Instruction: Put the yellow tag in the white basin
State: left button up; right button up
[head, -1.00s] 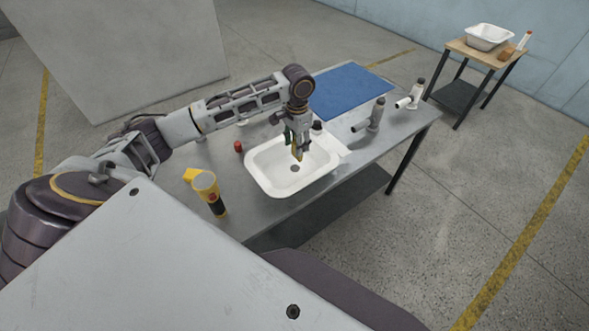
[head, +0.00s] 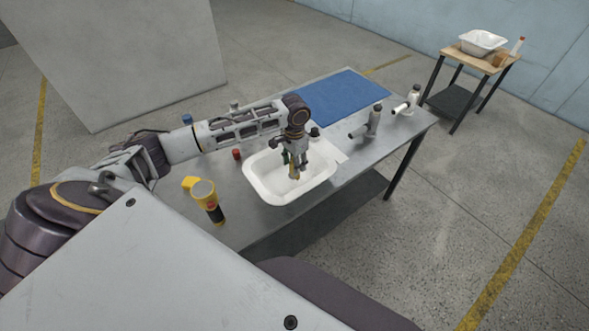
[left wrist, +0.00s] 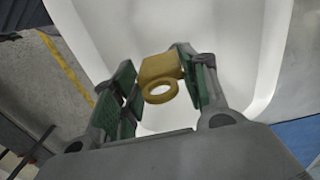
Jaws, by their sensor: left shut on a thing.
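The white basin (head: 258,188) sits on the grey metal table, under my left gripper. It also fills much of the left wrist view (left wrist: 235,35). My left gripper (head: 294,166) points down inside the basin's outline. It is shut on the yellow tag (left wrist: 160,72), which has a ring at one end and shows between the green-padded fingers (left wrist: 160,88). In the head view the tag (head: 294,174) is small and partly hidden by the fingers. Whether it touches the basin floor I cannot tell. My right gripper is not in view.
A yellow and black flashlight (head: 207,201) and a red cap (head: 236,154) are left of the basin. A blue mat (head: 345,97) and grey tap-like fixtures (head: 368,123) lie beyond it. Another white tub (head: 483,42) stands on a far wooden side table.

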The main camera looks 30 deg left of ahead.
pick_arm(q)
jog(key=shift+f, duration=0.1)
jog(key=shift+f, duration=1.8)
jog(key=o, duration=0.8)
jog(key=shift+o, duration=0.2)
jog(key=shift+r+b, duration=0.4)
jog(key=shift+r, duration=5.65)
jog(key=shift+s, duration=0.1)
